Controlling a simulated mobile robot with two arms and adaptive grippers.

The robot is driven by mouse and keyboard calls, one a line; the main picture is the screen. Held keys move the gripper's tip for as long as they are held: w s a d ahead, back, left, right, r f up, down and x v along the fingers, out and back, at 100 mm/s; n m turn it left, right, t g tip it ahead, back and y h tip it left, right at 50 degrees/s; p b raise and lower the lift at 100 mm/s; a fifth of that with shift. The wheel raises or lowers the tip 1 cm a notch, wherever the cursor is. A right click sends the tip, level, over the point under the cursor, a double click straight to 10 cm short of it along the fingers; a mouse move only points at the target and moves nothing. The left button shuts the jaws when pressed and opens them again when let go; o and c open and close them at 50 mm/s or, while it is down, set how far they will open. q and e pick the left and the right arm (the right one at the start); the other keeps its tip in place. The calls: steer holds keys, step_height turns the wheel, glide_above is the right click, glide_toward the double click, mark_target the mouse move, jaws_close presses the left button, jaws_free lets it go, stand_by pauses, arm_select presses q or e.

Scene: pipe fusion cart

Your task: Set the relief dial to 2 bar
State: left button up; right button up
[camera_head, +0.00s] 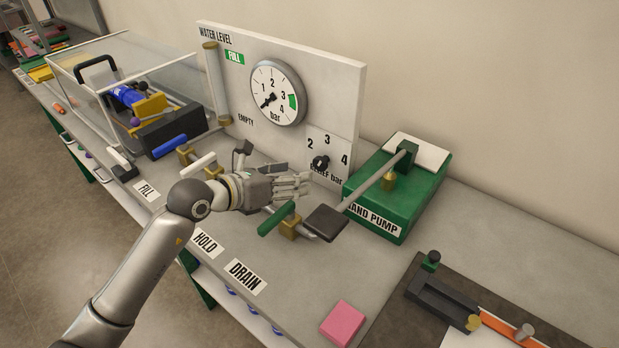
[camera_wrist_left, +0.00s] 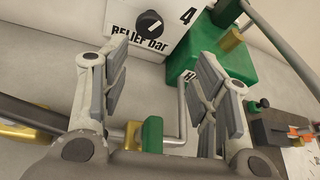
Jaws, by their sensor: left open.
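The relief dial (camera_head: 320,163) is a small black knob on the white panel, with 2, 3 and 4 printed around it and "RELIEF bar" below. Its pointing direction is too small to tell surely. The dial also shows at the top of the left wrist view (camera_wrist_left: 149,23), beyond the fingers. My left gripper (camera_head: 300,185) is open and empty, in front of and below the dial, apart from it. In the left wrist view its two fingers (camera_wrist_left: 163,75) are spread wide, with the dial ahead between them. The right gripper is not in view.
A round gauge (camera_head: 275,92) sits on the panel, needle near its low end. The green hand pump (camera_head: 402,190) with its long handle stands right of the dial. A green-handled valve (camera_head: 276,219) and its pipe lie below my gripper. A pink block (camera_head: 343,322) lies at the front.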

mark_target(318, 165)
arm_select(q)
steer(key=shift+m+t+y, duration=0.5)
steer(key=shift+y, duration=0.3)
steer(key=x, duration=1)
steer(key=shift+w+r, duration=0.2)
steer(key=shift+w, duration=0.2)
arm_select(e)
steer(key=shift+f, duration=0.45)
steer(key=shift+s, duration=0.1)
arm_select(q)
steer(key=c, duration=1)
